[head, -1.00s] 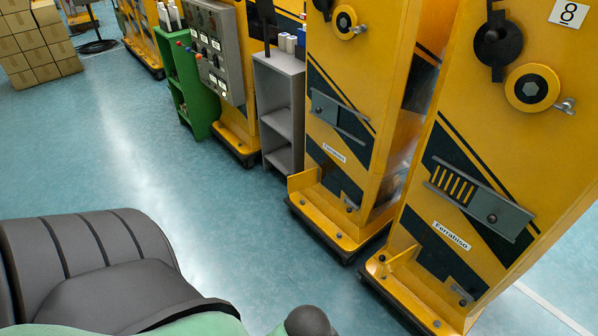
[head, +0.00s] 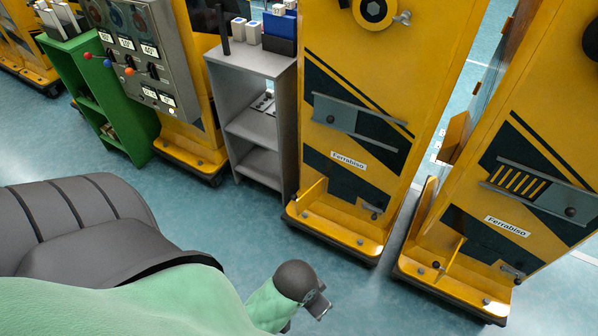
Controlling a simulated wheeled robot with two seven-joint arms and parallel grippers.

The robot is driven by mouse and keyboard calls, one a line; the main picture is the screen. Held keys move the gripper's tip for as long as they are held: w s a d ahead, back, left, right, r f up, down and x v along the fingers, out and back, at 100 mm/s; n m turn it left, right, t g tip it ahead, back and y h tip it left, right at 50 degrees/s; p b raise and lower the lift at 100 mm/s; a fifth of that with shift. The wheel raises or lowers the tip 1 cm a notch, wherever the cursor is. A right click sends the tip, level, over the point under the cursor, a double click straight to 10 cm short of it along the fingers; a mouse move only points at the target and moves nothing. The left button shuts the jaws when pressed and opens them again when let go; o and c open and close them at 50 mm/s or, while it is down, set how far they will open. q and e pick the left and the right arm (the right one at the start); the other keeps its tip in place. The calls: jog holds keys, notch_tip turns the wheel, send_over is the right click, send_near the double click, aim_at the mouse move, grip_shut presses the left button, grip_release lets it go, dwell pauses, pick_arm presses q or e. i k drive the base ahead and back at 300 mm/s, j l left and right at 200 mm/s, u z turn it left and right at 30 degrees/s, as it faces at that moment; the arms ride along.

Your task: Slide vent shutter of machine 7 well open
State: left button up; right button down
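The middle yellow machine (head: 390,50) stands left of the machine that bore an 8 in the earlier view; its own number is not in view. Its grey vent shutter (head: 346,112) with a dark knob sits at the left end of slanted rails. No vent slots show there, and the dark right stretch between the rails is uncovered. My green arm comes in from the lower left and ends in a dark joint and a small grey metal part (head: 318,302), perhaps my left gripper; its fingers cannot be made out. It is apart from the shutter. My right gripper is not in view.
The right machine (head: 480,225) has its shutter (head: 567,201) at the right, with yellow slots showing. A grey shelf (head: 252,65) and a grey control box (head: 150,55) stand left of the middle machine. Yellow foot ledges (head: 335,230) jut forward. Blue floor in front is clear.

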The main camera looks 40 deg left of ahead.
aim_at(332, 118)
jog(key=j+z, duration=0.1)
jog(key=j, duration=0.4)
jog(key=j+z, duration=0.15)
jog(key=j, duration=0.3)
jog(key=k+j+z, duration=0.1)
jog(key=j, duration=0.35)
jog(key=k+j+z, duration=0.1)
jog(key=j, duration=0.35)
jog(key=k+j+z, duration=0.15)
jog(key=j, duration=0.35)
jog(key=k+j+z, duration=0.1)
jog(key=j, duration=0.35)
jog(key=k+j, duration=0.35)
jog(key=j, duration=0.15)
jog(key=k+j+z, duration=0.1)
jog(key=k+j, duration=0.2)
jog(key=j, duration=0.2)
jog(key=k, duration=0.2)
